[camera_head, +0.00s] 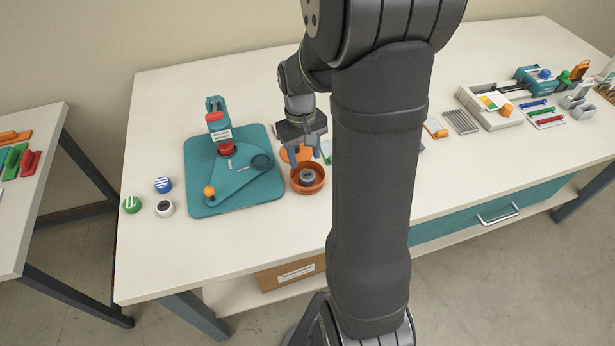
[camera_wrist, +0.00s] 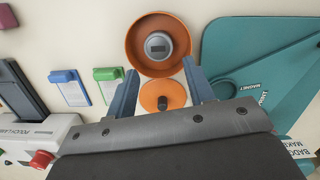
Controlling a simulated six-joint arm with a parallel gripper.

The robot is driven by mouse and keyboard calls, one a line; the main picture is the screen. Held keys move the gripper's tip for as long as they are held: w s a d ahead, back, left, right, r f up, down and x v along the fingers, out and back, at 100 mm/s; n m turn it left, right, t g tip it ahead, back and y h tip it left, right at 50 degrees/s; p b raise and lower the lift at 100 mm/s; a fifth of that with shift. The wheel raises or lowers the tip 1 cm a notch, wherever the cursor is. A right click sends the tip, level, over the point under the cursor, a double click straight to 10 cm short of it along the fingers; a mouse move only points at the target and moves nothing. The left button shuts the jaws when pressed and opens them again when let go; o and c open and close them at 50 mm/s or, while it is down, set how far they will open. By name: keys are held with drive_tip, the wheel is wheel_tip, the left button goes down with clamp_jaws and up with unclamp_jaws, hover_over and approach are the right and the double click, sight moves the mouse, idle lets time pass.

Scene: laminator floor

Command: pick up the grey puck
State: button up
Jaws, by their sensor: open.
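The grey puck (camera_wrist: 159,45) lies inside a round orange bowl (camera_wrist: 134,42) in the wrist view, with a small dark rectangle on its top. In the head view the puck (camera_head: 307,176) sits in the same bowl (camera_head: 319,186), just right of the teal board. My gripper (camera_wrist: 161,72) is open and empty, its two fingers apart. In the wrist view the fingertips end near the bowl's rim, one on each side, with the puck beyond them. In the head view my gripper (camera_head: 305,150) hangs above and behind the bowl.
An orange lid with a dark knob (camera_wrist: 163,96) lies beside the bowl, partly below my gripper. The teal badge press board (camera_head: 235,190) stands left. Green (camera_head: 132,204), blue-striped (camera_head: 163,185) and white (camera_head: 165,208) pucks lie farther left. Table front is clear; my arm hides its middle.

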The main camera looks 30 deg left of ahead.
sight(308, 175)
drive_tip(key=f, duration=0.3)
drive_tip(key=d+f, duration=0.1)
drive_tip(key=f, duration=0.1)
drive_tip(key=shift+s+d+f, duration=0.1)
drive_tip(key=shift+s+f, duration=0.15)
drive_tip(key=shift+s, duration=0.1)
drive_tip(key=c, duration=0.8)
drive_tip(key=shift+o, duration=0.2)
drive_tip(key=shift+r, duration=0.1)
